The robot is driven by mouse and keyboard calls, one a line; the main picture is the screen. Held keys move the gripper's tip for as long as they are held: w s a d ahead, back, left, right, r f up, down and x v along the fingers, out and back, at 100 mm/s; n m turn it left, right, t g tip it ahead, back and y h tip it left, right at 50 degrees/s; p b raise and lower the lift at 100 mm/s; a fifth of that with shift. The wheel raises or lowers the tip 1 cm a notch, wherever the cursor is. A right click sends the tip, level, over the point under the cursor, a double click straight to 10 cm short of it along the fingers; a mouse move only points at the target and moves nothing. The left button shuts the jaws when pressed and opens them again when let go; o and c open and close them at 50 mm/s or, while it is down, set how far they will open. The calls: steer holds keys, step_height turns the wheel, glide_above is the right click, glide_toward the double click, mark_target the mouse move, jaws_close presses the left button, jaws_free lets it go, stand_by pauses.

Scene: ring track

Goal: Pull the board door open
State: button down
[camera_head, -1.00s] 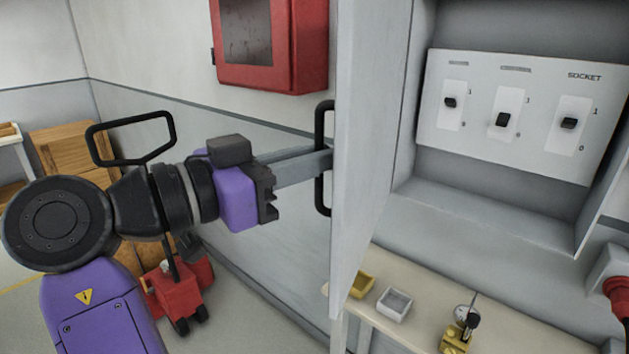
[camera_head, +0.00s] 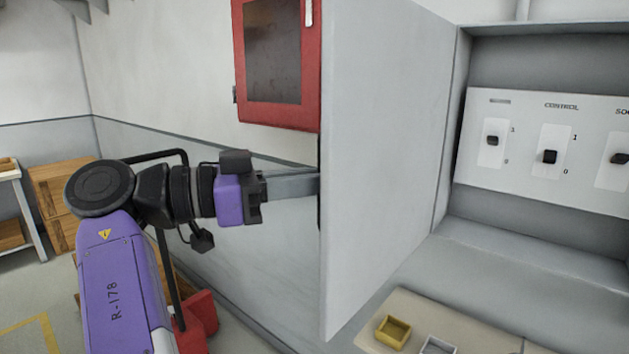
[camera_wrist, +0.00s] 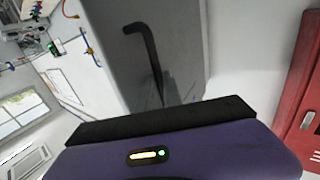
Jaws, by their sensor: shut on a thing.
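The board door (camera_head: 385,130) is a flat grey panel in the head view, swung out on the left side of the grey switch board. It stands well open, with the switch panel (camera_head: 548,150) uncovered. My gripper (camera_head: 312,183) is shut on the door's dark handle at the panel's left edge. The handle is mostly hidden behind the door edge there. In the wrist view the black handle (camera_wrist: 147,50) shows as a bent bar on the grey door (camera_wrist: 185,40), its lower end running down behind my gripper body.
A red wall cabinet (camera_head: 275,65) hangs behind the door's left edge. Below the board, a table (camera_head: 400,303) holds a yellow bin (camera_head: 393,333) and a white bin (camera_head: 437,345). Wooden boxes (camera_head: 60,190) and a red object (camera_head: 198,320) stand at left.

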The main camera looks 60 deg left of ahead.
steer(key=shift+w+f, duration=0.2)
steer(key=shift+f, duration=0.1)
steer(key=c, duration=1.5)
jaws_free()
steer(key=shift+w, duration=0.1)
steer(key=shift+r, duration=0.1)
steer(key=shift+s, duration=0.2)
steer(key=shift+b+v, duration=0.8)
steer(key=shift+v, duration=3)
